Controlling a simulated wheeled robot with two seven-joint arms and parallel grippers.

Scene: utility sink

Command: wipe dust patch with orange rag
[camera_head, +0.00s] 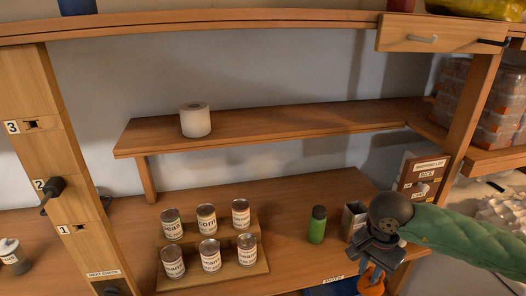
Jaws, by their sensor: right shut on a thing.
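My right gripper (374,262) is at the lower right, in front of the lower shelf's right end. It is shut on the orange rag (372,281), which hangs below it at the bottom edge of the view. The gripper hides part of the rag. I cannot make out a dust patch on any surface. My left gripper is not in view.
Several cans (211,255) stand on a small stepped stand on the lower shelf (292,204). A green bottle (317,224) and a grey metal box (354,219) stand near my gripper. A paper roll (195,120) sits on the upper shelf (290,129), whose right part is clear.

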